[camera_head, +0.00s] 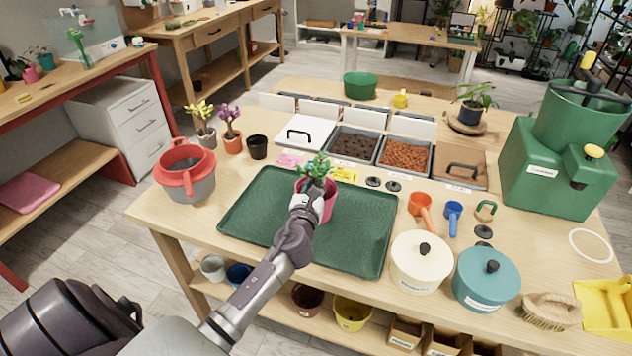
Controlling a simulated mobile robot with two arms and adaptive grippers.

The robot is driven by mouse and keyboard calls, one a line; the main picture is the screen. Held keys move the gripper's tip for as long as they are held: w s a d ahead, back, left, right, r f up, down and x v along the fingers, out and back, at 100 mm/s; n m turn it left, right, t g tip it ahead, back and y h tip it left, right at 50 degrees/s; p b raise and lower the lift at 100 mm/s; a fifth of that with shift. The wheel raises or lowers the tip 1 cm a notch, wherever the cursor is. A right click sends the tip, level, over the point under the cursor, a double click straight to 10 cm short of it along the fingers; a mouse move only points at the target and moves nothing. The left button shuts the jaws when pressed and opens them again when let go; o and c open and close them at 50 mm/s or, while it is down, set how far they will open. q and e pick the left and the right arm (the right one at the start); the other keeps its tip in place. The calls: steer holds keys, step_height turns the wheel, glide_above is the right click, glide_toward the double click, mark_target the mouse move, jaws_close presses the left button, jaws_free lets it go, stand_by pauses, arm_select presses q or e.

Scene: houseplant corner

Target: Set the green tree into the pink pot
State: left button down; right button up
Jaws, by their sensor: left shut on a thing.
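The green tree (318,165) has bushy green leaves and stands upright over the mouth of the pink pot (329,207). The pink pot stands on the dark green tray (360,237), near its middle. My left gripper (306,197) is in front of the pot and shut on the green tree just below its leaves. The gripper hides the tree's lower part and much of the pot. I cannot tell how deep the tree sits in the pot. My right gripper is not in view.
A red and grey bucket (188,180) stands left of the tray. Cream (420,264) and teal (486,282) lidded canisters stand to its right. Soil bins (405,156) are behind it. A large green machine (550,170) fills the right side. The tray's left part is clear.

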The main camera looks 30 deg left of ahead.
arm_select(q)
steer(key=c, duration=1.1)
jaws_free()
steer(key=shift+o, duration=0.2)
steer(key=shift+s+f, duration=0.1)
steer(key=v, duration=1.1)
steer(key=shift+s+d, duration=0.25)
steer(key=shift+s, duration=0.1)
